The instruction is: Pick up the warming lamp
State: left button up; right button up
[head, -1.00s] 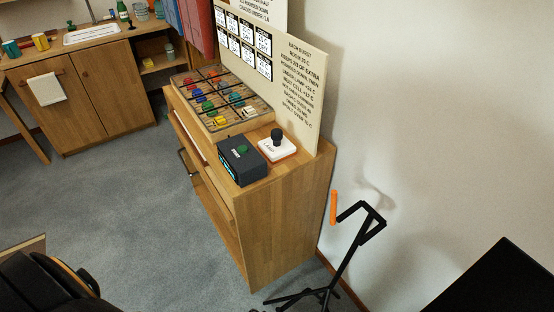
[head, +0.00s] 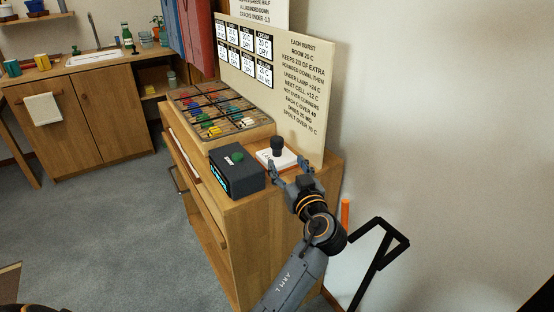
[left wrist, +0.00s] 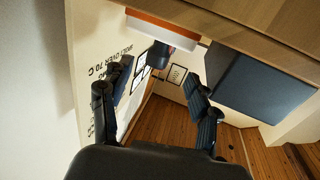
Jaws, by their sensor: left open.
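The likely warming lamp is a small white block with an orange lower edge and a dark knob-like top (head: 277,144). It stands upright on the wooden cabinet top, near the upright board. In the left wrist view its dark top (left wrist: 160,60) lies ahead between the fingertips. My left gripper (head: 290,171) is open and empty at the near side of the block, its fingers pointing toward it. The gripper partly hides the base's near corner. Whether a finger touches the base cannot be told. My right gripper is not in view.
A dark box with a green button (head: 237,171) stands close to the left of the lamp. A compartment tray of coloured pieces (head: 240,133) lies behind. A printed board (head: 305,100) rises along the wall side.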

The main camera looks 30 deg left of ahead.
aim_at(279, 149)
pick_arm(q)
jog(key=x, duration=0.4)
jog(key=shift+w+a, duration=0.2)
jog(key=x, duration=0.4)
jog(key=shift+r, duration=0.15)
jog(key=shift+w+a, duration=0.35)
jog(key=shift+w, duration=0.05)
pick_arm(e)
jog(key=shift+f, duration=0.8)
pick_arm(q)
grip_shut()
